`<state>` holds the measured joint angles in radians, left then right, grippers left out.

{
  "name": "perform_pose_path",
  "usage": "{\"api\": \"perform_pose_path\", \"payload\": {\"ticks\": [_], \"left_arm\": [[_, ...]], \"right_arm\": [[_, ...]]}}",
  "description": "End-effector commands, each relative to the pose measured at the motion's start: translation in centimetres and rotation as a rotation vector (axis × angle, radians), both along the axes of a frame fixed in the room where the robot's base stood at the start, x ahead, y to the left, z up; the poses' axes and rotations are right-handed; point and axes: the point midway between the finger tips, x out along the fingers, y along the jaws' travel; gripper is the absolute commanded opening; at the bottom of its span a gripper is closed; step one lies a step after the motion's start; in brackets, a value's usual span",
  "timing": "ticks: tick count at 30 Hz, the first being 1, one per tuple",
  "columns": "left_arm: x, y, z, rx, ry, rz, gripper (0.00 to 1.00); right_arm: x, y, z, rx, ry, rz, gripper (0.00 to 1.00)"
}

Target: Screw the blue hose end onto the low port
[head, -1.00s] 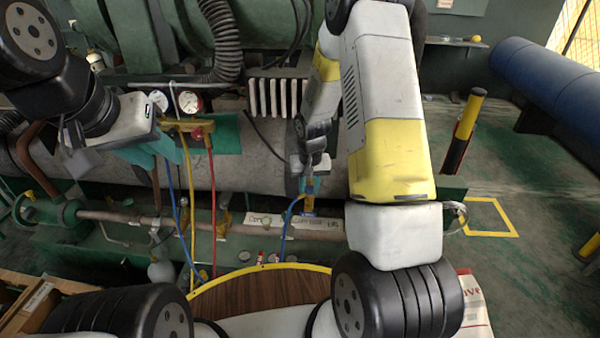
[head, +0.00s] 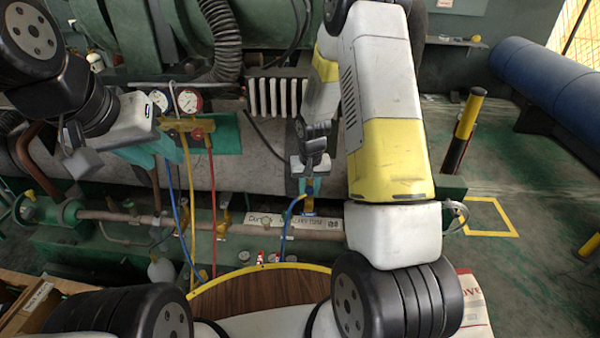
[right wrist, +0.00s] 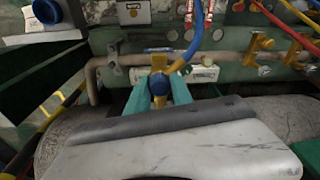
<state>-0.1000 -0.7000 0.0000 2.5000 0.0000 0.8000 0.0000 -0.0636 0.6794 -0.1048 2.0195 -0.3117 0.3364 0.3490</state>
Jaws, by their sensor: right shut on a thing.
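My right gripper (head: 309,188) points down at the pipe and is shut on the blue hose end. In the right wrist view its teal fingers (right wrist: 160,92) close around a brass-and-blue fitting, and the blue hose (right wrist: 196,35) curves up from there. In the head view the blue hose (head: 289,216) bends down from the fingertips. A brass fitting, likely the low port (head: 308,205), sits just below the fingertips; whether the threads are engaged is hidden. My left gripper (head: 158,148) is beside the gauge manifold (head: 186,124); its fingers are mostly hidden.
A pipe (head: 240,229) with brass valves and white labels (head: 262,220) runs across the front of the machine. Yellow (head: 187,180) and red (head: 213,190) hoses hang from the manifold. A round wooden table (head: 260,295) stands close in front. Open floor lies at the right.

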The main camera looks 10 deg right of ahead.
Motion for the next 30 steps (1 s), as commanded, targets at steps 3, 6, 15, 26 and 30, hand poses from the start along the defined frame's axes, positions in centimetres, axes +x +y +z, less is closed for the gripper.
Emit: {"api": "perform_pose_path", "payload": {"ticks": [3,6,15,26,30], "left_arm": [[0.0,0.0,0.0,0.0,0.0,0.0,0.37],[0.0,0.0,0.0,0.0,0.0,0.0,0.37],[0.0,0.0,0.0,0.0,0.0,0.0,0.37],[0.0,0.0,0.0,0.0,0.0,0.0,0.37],[0.0,0.0,0.0,0.0,0.0,0.0,0.37]], "right_arm": [[0.0,0.0,-0.2,0.0,0.0,0.0,0.0],[0.0,0.0,-0.4,0.0,0.001,0.0,0.0],[0.0,0.0,-0.8,0.0,0.0,0.0,0.0],[0.0,0.0,-1.3,0.0,-0.001,0.0,0.0],[0.0,0.0,-1.5,0.0,0.0,0.0,0.0]]}}
